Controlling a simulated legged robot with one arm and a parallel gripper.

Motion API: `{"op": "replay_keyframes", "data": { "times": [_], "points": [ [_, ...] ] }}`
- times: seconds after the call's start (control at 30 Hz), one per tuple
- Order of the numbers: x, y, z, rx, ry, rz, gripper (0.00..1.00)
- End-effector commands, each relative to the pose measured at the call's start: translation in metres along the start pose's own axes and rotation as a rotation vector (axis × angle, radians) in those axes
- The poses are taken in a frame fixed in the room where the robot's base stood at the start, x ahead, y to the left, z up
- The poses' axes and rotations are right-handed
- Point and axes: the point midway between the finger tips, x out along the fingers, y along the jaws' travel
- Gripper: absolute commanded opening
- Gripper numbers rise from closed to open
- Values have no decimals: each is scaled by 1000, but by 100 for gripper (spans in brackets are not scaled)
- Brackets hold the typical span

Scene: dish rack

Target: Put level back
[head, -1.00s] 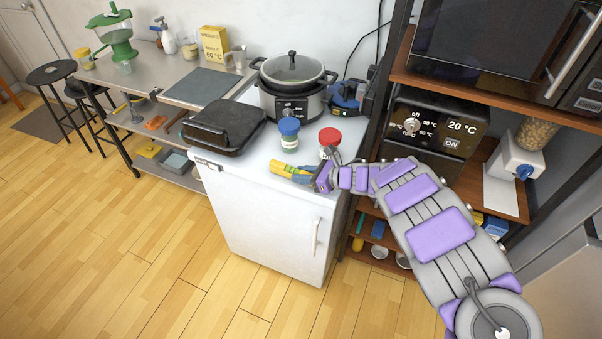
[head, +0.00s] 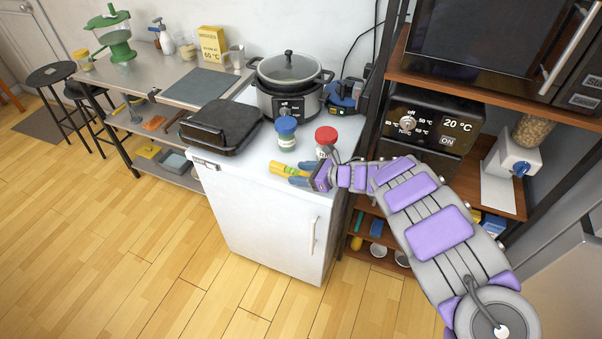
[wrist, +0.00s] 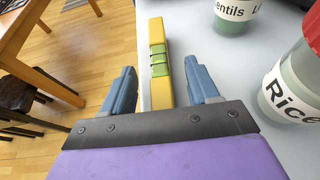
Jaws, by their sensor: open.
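The yellow level (head: 283,170) with green vials lies on the white top of the low cabinet (head: 262,207), near its front edge. In the wrist view the level (wrist: 159,62) runs lengthwise away from me, between the lines of my two blue fingers. My gripper (head: 302,174) is at the right end of the level, low over the cabinet top. In the wrist view my gripper (wrist: 162,82) is open, with a finger on each side of the level's near end and gaps showing. I cannot tell whether the fingers touch the surface.
A lentils jar with a blue lid (head: 286,131) and a rice jar with a red lid (head: 326,138) stand just behind the level. A black case (head: 221,125), a slow cooker (head: 289,85) and a blue power tool (head: 344,94) share the top. A shelf unit (head: 397,60) stands at right.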

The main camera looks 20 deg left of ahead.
Motion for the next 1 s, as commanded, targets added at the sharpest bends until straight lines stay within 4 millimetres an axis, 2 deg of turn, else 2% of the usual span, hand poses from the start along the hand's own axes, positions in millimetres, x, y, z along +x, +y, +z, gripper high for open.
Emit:
{"op": "replay_keyframes", "data": {
  "times": [0.27,0.43,0.57,1.0],
  "points": [
    [1,1,0,-1,1,1,66],
    [-10,0,0,1,2,0,66],
    [-33,-1,0,2,5,-5,66],
    [-128,-1,0,1,4,-3,66]
  ]
}}
